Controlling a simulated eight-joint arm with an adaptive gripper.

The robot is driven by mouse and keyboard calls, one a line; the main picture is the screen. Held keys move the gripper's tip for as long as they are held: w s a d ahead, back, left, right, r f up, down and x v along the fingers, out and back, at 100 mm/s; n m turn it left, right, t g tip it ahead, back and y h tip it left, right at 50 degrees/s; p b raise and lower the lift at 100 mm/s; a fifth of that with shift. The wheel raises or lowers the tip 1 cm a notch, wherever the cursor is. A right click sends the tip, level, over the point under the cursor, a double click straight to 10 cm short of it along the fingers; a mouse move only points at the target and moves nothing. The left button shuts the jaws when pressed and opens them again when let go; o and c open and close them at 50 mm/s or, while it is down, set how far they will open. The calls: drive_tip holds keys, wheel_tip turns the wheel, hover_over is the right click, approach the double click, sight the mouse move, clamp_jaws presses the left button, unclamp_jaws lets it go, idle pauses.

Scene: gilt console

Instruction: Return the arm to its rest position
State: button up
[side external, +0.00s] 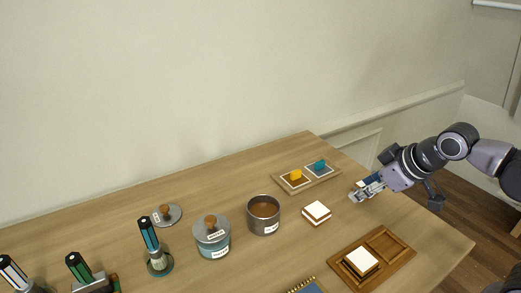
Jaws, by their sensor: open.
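My gripper (358,193) is at the right, above the right part of the wooden table (347,220). It is open, and no object shows between its fingers. My arm reaches in from the right edge of the side external view. The gripper is apart from the white-topped block (317,211) to its left and from the wooden tray (390,244) below it in the picture.
The two-part tray holds a white block (361,262) in its left compartment. A small tray (322,181) with yellow and blue pieces stands behind. A metal pot (264,218), a lidded jar (212,243), a loose lid (167,217) and several pen-like items stand left.

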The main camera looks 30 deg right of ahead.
drive_tip(key=s+m, duration=0.1)
drive_tip(key=s+d+f+m, duration=0.1)
drive_tip(key=shift+s+f+m, duration=0.25)
drive_tip(key=shift+f+m, duration=0.05)
drive_tip(key=shift+m, duration=0.1)
drive_tip(key=o, duration=1.1)
drive_tip(key=shift+w+a+r+n+t+y, duration=0.1)
drive_tip(key=shift+w+a+n+t+y, duration=0.15)
drive_tip(key=shift+a, duration=0.35)
drive_tip(key=shift+w+a+r+n+t+y, duration=0.15)
drive_tip(key=shift+a+n, duration=0.1)
drive_tip(key=shift+a, duration=0.35)
drive_tip(key=shift+o, duration=0.2)
drive_tip(key=s+a+r+n+t+y, duration=0.1)
drive_tip(key=s+a+r+n+y, duration=0.15)
drive_tip(key=a, duration=0.45)
drive_tip(key=s+a+r+n+y, duration=0.1)
drive_tip(key=a+n+y, duration=0.2)
drive_tip(key=a, duration=0.4)
drive_tip(key=s+a+r+n+t+y, duration=0.1)
drive_tip(key=s+a+r+n+y, duration=0.15)
drive_tip(key=a, duration=0.55)
drive_tip(key=x, duration=1)
drive_tip(key=shift+w+f, duration=0.25)
drive_tip(key=shift+w, duration=0.2)
drive_tip(key=shift+d, duration=0.1)
